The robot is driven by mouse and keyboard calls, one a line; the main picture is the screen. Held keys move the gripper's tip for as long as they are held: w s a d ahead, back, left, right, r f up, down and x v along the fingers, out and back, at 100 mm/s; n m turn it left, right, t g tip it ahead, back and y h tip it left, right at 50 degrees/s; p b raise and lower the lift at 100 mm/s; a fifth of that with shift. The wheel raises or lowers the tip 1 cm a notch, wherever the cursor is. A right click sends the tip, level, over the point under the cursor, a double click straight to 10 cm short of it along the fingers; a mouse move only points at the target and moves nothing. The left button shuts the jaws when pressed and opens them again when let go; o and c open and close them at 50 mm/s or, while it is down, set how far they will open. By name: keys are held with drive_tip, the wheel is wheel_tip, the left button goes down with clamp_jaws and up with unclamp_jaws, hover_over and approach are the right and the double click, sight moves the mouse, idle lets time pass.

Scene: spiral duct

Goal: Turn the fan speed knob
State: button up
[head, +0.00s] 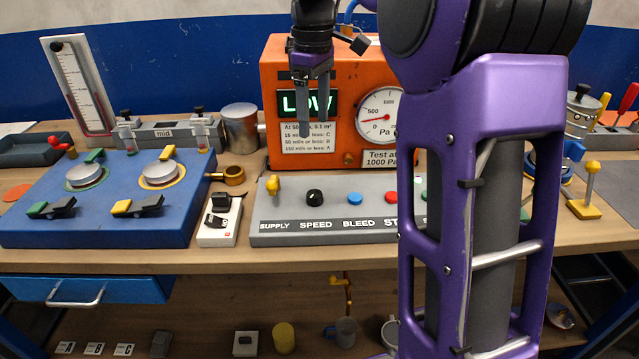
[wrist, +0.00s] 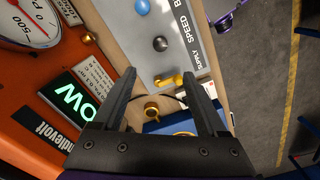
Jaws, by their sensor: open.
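The fan speed knob (head: 315,197) is a round black knob above the word SPEED on a sloped grey control panel (head: 273,228). It stands between a yellow supply lever (head: 273,185) and a blue button (head: 355,198). In the wrist view the black knob (wrist: 160,44) lies beyond the fingertips, and the yellow lever (wrist: 169,81) shows between the fingers. My gripper (head: 316,116) hangs fingers-down above the panel, in front of the orange box in the picture. It is open and empty, apart from the knob; its fingers (wrist: 158,76) are spread in the wrist view.
The orange box (head: 344,70) with a gauge and a LOW display stands behind the panel. A blue box (head: 110,225) with two round ports and a small white device (head: 220,221) are at left. My arm hides the panel's right part.

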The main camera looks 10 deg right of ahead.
sight(315, 194)
wheel_tip(315, 194, down, 17)
drive_tip(key=b, duration=0.3)
drive_tip(key=shift+f, duration=0.15)
clamp_jaws()
idle(0.3)
